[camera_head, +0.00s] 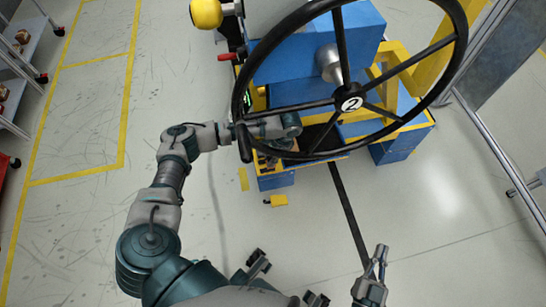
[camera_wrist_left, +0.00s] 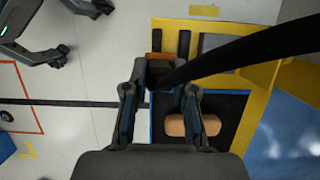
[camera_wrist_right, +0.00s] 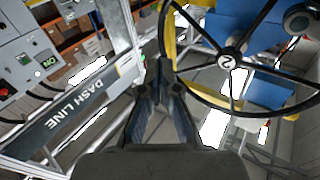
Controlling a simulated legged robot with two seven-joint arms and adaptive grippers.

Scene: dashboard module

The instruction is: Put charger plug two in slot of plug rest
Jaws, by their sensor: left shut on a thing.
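My left gripper (camera_wrist_left: 158,85) is shut on a dark block-like thing (camera_wrist_left: 160,72), which I take for the charger plug; its label is not readable and my fingers partly cover it. In the head view my left gripper (camera_head: 291,124) is behind the lower left of the steering wheel, over the blue and yellow bench. Dark slots (camera_wrist_left: 184,43) in a yellow plate lie just beyond the held thing in the left wrist view; they may be the plug rest. My right gripper (camera_wrist_right: 160,72) is empty, with its fingertips together; it also shows in the head view (camera_head: 376,263).
The black steering wheel (camera_head: 352,104) marked 2 overhangs the work area, and its rim crosses the left wrist view (camera_wrist_left: 240,55). A tan block (camera_wrist_left: 207,124) lies on a dark tray beside my left gripper. Open floor (camera_head: 80,220) is at the left.

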